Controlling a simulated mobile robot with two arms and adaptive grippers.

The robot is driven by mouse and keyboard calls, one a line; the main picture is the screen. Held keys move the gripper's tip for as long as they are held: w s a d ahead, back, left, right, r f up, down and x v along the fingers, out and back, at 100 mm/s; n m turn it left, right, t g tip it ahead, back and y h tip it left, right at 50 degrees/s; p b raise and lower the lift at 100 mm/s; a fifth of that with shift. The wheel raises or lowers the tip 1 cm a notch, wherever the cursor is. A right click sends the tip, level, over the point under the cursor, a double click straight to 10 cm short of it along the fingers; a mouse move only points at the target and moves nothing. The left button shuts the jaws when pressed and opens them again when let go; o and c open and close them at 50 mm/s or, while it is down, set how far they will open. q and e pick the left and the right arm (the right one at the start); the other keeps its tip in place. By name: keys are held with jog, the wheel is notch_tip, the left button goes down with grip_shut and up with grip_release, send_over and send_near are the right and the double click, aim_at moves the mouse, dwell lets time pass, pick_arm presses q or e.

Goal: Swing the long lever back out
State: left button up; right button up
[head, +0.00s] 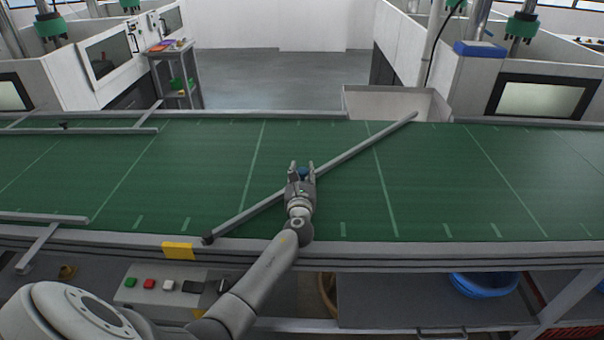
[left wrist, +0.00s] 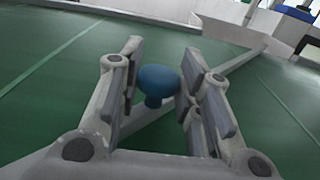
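The long lever (head: 360,149) is a grey bar lying diagonally across the green conveyor belt (head: 440,190), from a dark pivot at the near edge to the far edge at the right. A blue round knob (head: 303,172) stands on it; in the left wrist view the knob (left wrist: 158,82) is between the fingers. My left gripper (head: 302,168) is open around the knob, over the middle of the lever. A gap shows at the left finger; the right finger is close to the knob, and I cannot tell if it touches. My right gripper is out of view.
A pale open-topped box (head: 392,104) stands at the belt's far edge, by the lever's far end. Grey guide rails (head: 80,130) lie at the belt's left. A button panel (head: 160,288) and a yellow block (head: 178,251) are along the near side. Much of the belt is clear.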

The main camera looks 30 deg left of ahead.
pick_arm(q)
grip_shut()
jog(key=shift+d, duration=0.1)
